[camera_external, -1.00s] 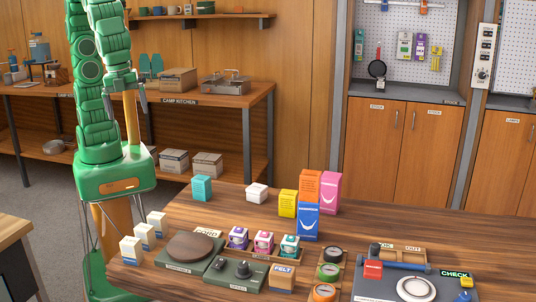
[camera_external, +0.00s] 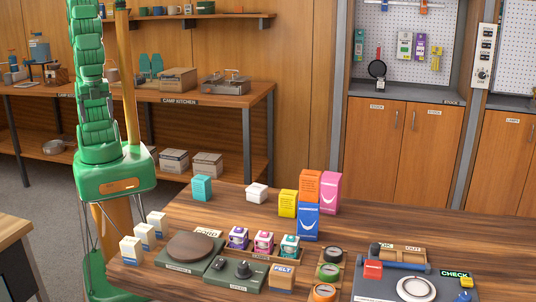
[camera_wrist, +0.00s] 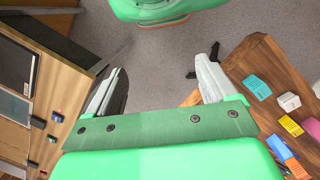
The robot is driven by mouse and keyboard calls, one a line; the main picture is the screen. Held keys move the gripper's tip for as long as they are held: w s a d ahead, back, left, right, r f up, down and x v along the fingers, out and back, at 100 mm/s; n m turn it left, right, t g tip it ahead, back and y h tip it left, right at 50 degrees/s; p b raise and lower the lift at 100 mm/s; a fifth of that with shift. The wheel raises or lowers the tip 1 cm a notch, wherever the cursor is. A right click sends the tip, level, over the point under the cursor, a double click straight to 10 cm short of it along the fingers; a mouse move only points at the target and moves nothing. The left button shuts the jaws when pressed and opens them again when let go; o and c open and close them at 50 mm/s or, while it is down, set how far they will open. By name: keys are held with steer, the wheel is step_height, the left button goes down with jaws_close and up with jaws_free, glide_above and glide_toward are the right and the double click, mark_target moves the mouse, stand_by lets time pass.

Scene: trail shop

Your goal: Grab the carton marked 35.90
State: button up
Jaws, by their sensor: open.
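Several cartons stand on the wooden counter (camera_external: 420,222); no 35.90 mark is legible, so I cannot tell which carries it. At the back are a teal carton (camera_external: 201,188), a white one (camera_external: 256,193), a yellow one (camera_external: 288,203), an orange one (camera_external: 309,184), a pink one (camera_external: 331,192) and a blue one (camera_external: 308,222). White cartons (camera_external: 131,250) stand at the left edge. Small purple, pink and teal boxes (camera_external: 263,243) sit in a tray. My gripper (camera_wrist: 167,60) is open and empty, over the floor beside the counter; it is out of the external view.
A round brown disc (camera_external: 190,246), a dark scale-like device (camera_external: 236,273), tape rolls (camera_external: 328,271) and a grey mat (camera_external: 365,286) occupy the counter front. The counter's right back is clear. A shelf table labelled CAMP KITCHEN (camera_external: 225,100) stands behind. A wooden bench (camera_external: 15,230) is at left.

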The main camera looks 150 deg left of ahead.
mark_target(289, 192)
steer(key=shift+c, duration=0.5)
